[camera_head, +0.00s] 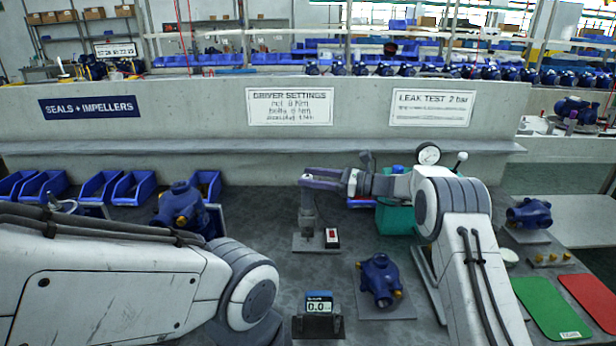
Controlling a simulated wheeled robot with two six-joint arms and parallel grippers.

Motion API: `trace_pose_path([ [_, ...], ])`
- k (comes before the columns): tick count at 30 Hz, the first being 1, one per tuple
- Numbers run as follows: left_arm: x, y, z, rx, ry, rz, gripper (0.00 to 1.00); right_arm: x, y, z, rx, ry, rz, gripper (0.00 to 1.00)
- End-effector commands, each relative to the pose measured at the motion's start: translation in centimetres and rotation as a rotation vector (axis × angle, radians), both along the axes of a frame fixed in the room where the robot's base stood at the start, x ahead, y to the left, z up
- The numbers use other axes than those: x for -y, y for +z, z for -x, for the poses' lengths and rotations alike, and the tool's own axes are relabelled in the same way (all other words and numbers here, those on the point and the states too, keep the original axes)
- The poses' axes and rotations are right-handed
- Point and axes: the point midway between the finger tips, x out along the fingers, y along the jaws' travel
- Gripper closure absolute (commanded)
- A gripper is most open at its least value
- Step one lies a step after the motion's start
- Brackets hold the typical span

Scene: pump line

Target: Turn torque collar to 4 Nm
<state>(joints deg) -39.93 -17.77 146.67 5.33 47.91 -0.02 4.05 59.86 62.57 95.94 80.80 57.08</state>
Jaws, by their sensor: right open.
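A dark upright tool (307,217), probably the torque driver, stands on a small grey plate left of centre on the bench. My right gripper (306,179) reaches in from the right, open, with its fingertips at the tool's top. The fingers hide that top, so I cannot tell the collar from the body or read its setting. I cannot tell whether the fingers touch it. A small display (318,306) in front reads 0.0. My left arm fills the lower left; its gripper does not show.
A box with a red top (331,237) sits beside the tool. A blue pump (380,279) is on a plate to the front right. A green mat (552,309) and a red mat (592,300) lie at right. A sign (290,106) lists driver settings.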

Motion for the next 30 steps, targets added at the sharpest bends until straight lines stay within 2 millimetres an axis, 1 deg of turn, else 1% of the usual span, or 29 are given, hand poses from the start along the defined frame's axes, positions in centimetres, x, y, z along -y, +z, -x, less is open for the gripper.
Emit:
trace_pose_path([
  [1,0.0,0.05,0.0,0.0,0.0,0.0,0.5,-0.51,0.02,-0.12,0.0,0.001,0.0,0.35],
  [5,0.0,0.07,0.01,0.0,0.0,0.0,0.5,-1.2,0.04,-0.29,0.0,0.001,-0.001,0.35],
  [13,-0.01,0.06,0.0,0.0,0.0,0.0,0.5,-1.25,0.0,-0.32,0.0,0.0,0.0,0.35],
  [14,-0.01,0.06,0.0,0.0,0.0,0.0,0.5,-1.25,0.0,-0.32,0.0,0.0,0.0,0.46],
  [15,-0.01,0.06,0.0,0.0,0.0,0.0,0.5,-1.23,0.0,-0.32,0.0,0.0,0.0,0.62],
  [17,-0.01,0.06,0.0,0.0,0.0,0.0,0.5,-1.22,0.0,-0.33,0.0,0.0,0.0,0.85],
  [18,-0.01,0.06,0.0,0.0,0.0,0.0,0.5,-1.21,0.0,-0.32,0.0,-0.001,0.0,1.0],
  [26,0.0,-0.06,0.01,0.0,0.0,0.0,0.5,-1.17,-0.05,-0.29,-0.001,-0.011,0.001,1.0],
  [30,0.0,-0.39,0.0,0.0,0.0,0.0,0.5,-1.17,-0.05,-0.25,-0.001,-0.047,0.001,1.0],
])
